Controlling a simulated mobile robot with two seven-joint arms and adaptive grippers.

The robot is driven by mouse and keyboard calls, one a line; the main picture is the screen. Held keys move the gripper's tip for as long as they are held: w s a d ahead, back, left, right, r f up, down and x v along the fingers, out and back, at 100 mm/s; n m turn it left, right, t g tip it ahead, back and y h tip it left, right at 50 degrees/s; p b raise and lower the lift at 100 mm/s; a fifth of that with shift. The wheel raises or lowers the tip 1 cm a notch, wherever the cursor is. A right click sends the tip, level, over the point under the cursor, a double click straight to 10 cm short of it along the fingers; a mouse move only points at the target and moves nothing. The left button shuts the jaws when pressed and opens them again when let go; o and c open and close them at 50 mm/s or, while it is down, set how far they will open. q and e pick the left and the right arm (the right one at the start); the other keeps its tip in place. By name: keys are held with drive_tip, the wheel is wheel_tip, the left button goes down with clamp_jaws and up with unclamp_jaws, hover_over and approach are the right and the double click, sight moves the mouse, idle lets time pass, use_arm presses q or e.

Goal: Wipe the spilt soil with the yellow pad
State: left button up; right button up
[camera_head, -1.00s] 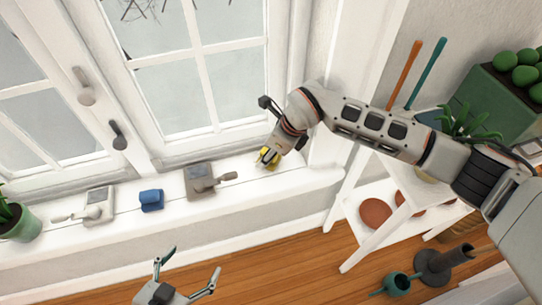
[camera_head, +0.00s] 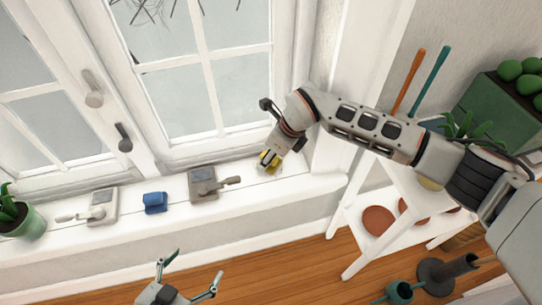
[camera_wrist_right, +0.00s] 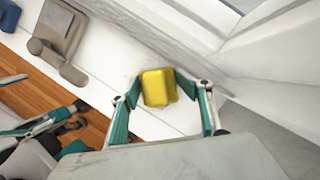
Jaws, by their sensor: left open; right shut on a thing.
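The yellow pad (camera_head: 272,159) is at the right part of the white window sill. It also shows in the right wrist view (camera_wrist_right: 158,87), between the teal fingers. My right gripper (camera_head: 267,163) is shut on the pad and holds it at or just above the sill; I cannot tell whether the pad touches it. My left gripper (camera_head: 195,268) is open and empty, low in front of the sill. I cannot make out any spilt soil; the gripper and pad cover part of the sill.
On the sill (camera_head: 160,216) stand a grey block with a handle (camera_head: 203,184), a blue block (camera_head: 155,203), a pale handled block (camera_head: 103,206) and a potted plant (camera_head: 22,222). The window handle (camera_head: 123,138) juts out above. A white shelf (camera_head: 345,225) stands right.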

sight(269, 170)
drive_tip(key=shift+s+a+r+t+p, duration=0.1)
drive_tip(key=shift+a+r+t+p, duration=0.3)
drive_tip(key=shift+a+r, duration=0.3)
drive_tip(key=shift+c, duration=0.9)
drive_tip(key=shift+s+f+p, duration=0.1)
drive_tip(key=shift+s+p, duration=0.35)
drive_tip(key=shift+p, duration=0.1)
drive_tip(key=shift+s+d, duration=0.15)
drive_tip(key=shift+s, duration=0.1)
drive_tip(key=shift+s+d+f+g, duration=0.3)
drive_tip(key=shift+s, duration=0.05)
drive_tip(key=shift+s+d+r+p, duration=0.1)
drive_tip(key=shift+s+d+p, duration=0.2)
drive_tip(key=shift+s+p, duration=0.4)
drive_tip(key=shift+s+d+f+p, duration=0.15)
drive_tip(key=shift+s+p, duration=0.25)
drive_tip(key=shift+s, duration=0.05)
drive_tip(key=shift+s+d+f+p, duration=0.1)
drive_tip(key=shift+s+d+p, duration=0.05)
drive_tip(key=shift+s+p, duration=0.25)
use_arm(q)
drive_tip(key=w+r+t, duration=0.1)
drive_tip(key=w+r, duration=0.3)
drive_tip(key=r, duration=0.5)
drive_tip(key=shift+w+a+r+t, duration=0.15)
drive_tip(key=shift+w+r+t, duration=0.1)
drive_tip(key=shift+w+t, duration=0.05)
use_arm(e)
drive_tip(key=shift+s+f, duration=0.1)
